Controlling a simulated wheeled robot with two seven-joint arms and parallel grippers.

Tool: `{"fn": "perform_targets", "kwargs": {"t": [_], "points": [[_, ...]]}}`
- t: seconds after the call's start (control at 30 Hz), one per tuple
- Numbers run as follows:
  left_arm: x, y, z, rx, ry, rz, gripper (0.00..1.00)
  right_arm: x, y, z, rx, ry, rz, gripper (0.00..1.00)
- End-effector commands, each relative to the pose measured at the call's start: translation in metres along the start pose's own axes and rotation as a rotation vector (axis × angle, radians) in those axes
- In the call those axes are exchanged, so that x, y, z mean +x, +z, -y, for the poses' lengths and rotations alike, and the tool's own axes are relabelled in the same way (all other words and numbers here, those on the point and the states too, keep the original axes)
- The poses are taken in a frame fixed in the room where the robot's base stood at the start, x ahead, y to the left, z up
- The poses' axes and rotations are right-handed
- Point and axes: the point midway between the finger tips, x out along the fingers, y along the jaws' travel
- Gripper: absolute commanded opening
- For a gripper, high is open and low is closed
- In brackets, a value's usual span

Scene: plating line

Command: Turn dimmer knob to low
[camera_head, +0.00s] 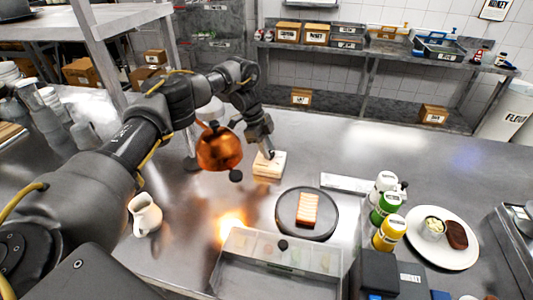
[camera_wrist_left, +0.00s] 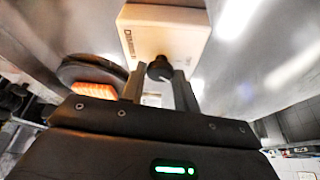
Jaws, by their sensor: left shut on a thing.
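The dimmer is a cream box (camera_head: 268,167) on the steel counter, just right of the copper lamp. In the left wrist view the box (camera_wrist_left: 163,32) carries a dark round knob (camera_wrist_left: 160,69) on its face. My left gripper (camera_head: 267,152) reaches down to the box. In the wrist view its two fingers (camera_wrist_left: 159,82) are shut on the knob, one on each side. The knob's pointer and marks are too small to read. The copper lamp (camera_head: 219,149) hangs beside my left arm, and a warm glow lies on the counter below it. My right gripper is not in view.
A dark round plate (camera_head: 286,224) with an orange-and-white block (camera_head: 307,209) lies right of the dimmer. Bottles (camera_head: 389,232), a white plate (camera_head: 462,257) and a clear bin (camera_head: 262,289) stand nearer. A cream jug (camera_head: 145,214) stands left. The counter behind the dimmer is clear.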

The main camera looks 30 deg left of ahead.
Motion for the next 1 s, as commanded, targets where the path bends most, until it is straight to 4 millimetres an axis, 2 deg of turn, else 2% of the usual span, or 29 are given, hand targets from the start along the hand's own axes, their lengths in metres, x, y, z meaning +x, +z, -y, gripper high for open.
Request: {"fn": "perform_targets", "kwargs": {"t": [0.03,0.2,0.5,1.0], "points": [[0.0027,0.0001,0.0016,0.034,0.012,0.004,0.08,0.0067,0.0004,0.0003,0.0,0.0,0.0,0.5],[0.0014,-0.0004,0.0024,0.148,0.06,0.006,0.08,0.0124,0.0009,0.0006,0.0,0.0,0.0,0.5],[-0.0003,-0.0015,0.0028,0.315,0.13,0.005,0.08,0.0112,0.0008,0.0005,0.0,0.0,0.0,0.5],[0.0013,-0.0015,0.0031,0.431,0.181,0.0,0.08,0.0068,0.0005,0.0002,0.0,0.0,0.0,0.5]]}}
